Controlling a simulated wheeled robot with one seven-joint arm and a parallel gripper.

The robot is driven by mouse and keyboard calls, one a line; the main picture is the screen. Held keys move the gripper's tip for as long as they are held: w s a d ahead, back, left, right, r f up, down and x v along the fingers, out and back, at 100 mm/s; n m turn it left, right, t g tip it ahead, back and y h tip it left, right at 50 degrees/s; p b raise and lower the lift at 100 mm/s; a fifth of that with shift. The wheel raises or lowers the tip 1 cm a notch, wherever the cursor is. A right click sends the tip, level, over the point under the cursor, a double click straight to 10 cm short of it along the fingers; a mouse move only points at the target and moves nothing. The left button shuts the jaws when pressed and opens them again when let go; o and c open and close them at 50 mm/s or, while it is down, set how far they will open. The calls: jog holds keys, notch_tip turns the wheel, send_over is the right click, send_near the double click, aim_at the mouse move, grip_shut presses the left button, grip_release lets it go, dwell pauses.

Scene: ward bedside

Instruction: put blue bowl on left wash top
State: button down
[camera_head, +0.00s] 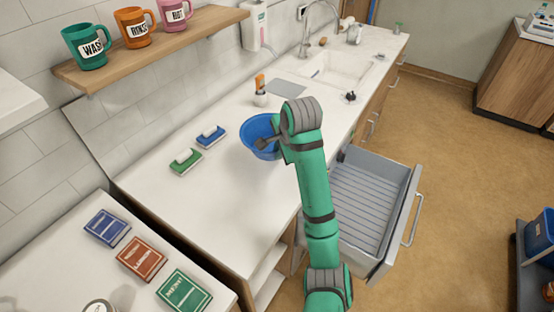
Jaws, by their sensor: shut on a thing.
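The blue bowl (258,127) is at the middle of the picture, over the white wash top (185,215) to the left of the sink. My gripper (268,143) is at the bowl's near right side and is shut on it. My green arm hides part of the bowl's right side and most of the fingers. I cannot tell whether the bowl's base touches the top or hangs a little above it. The bowl looks about upright.
An open drawer (375,200) juts out at right. The wash top's near part is clear.

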jog(key=shift+w+a+f, duration=0.2)
jog(key=shift+w+a, duration=0.05)
jog(key=shift+w, duration=0.2)
jog(key=shift+w+f, duration=0.3)
jog(key=shift+f, duration=0.2)
jog(key=shift+f, duration=1.85)
jog(key=shift+f, duration=0.15)
jog(key=c, duration=1.9)
grip_release()
